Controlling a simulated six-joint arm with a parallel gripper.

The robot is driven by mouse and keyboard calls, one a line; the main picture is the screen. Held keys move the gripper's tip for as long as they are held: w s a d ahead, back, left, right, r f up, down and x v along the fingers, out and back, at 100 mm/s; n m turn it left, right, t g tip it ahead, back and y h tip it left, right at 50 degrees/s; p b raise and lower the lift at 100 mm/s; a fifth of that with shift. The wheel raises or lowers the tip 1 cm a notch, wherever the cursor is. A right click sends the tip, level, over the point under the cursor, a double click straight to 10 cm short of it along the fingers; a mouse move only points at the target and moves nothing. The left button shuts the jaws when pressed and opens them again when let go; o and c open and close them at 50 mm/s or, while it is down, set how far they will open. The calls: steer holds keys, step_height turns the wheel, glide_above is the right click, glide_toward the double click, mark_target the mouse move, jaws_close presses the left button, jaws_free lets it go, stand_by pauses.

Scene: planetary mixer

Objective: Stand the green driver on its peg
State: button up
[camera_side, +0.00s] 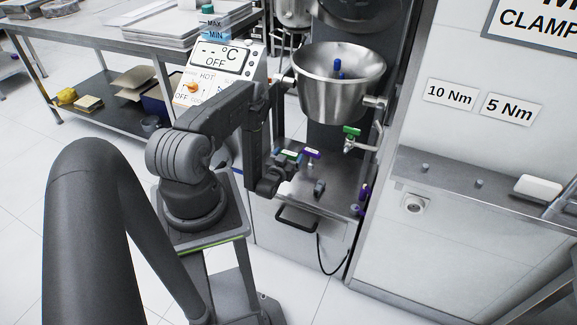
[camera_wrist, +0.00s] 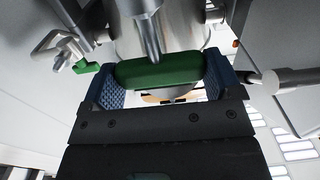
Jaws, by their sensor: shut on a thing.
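In the wrist view, my gripper (camera_wrist: 160,88) is shut on the green driver (camera_wrist: 150,73), its blue pads at the two ends of the green handle. The driver's metal shaft points away from the jaws, towards the steel bowl. In the side view, the green driver (camera_side: 290,153) shows small above my gripper (camera_side: 285,162), over the mixer's base and below the bowl. Two short grey pegs stand on the right-hand ledge, one (camera_side: 425,168) below the "10 Nm" sign and one (camera_side: 478,183) below the "5 Nm" sign. Both are bare and well right of the driver.
A green-handled valve (camera_side: 351,131) is right of the driver. A white block (camera_side: 538,187) lies on the ledge (camera_side: 450,180).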

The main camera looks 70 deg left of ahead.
steer(key=r, duration=0.1)
steer(key=w+r, duration=0.1)
steer(key=r, duration=0.1)
steer(key=shift+d+r, duration=0.15)
steer(key=shift+r, duration=0.15)
steer(key=w+d+r+m+t+h, duration=0.2)
steer(key=w+d+r+m+h, duration=0.15)
steer(key=w+d+r, duration=0.35)
steer(key=w+d+r+m+t+h, duration=0.2)
steer(key=w+d+r+t+h, duration=0.15)
steer(key=r, duration=0.45)
steer(key=d+r+m+h, duration=0.4)
steer(key=d+r+h, duration=0.2)
steer(key=d+r, duration=0.4)
steer(key=d+r+m+h, duration=0.3)
steer(key=d+r+h, duration=0.3)
steer(key=d, duration=0.6)
steer(key=w+d+r+n+y, duration=0.4)
steer(key=w+r+n+y, duration=0.2)
steer(key=w+r+y, duration=0.35)
step_height(320, 180, down, 6)
steer(key=d+n+g+y, duration=0.3)
steer(key=n+g+y, duration=0.2)
steer(key=y, duration=0.4)
steer(key=shift+s+n, duration=0.25)
steer(key=shift+n, duration=0.4)
steer(key=shift+f, duration=0.1)
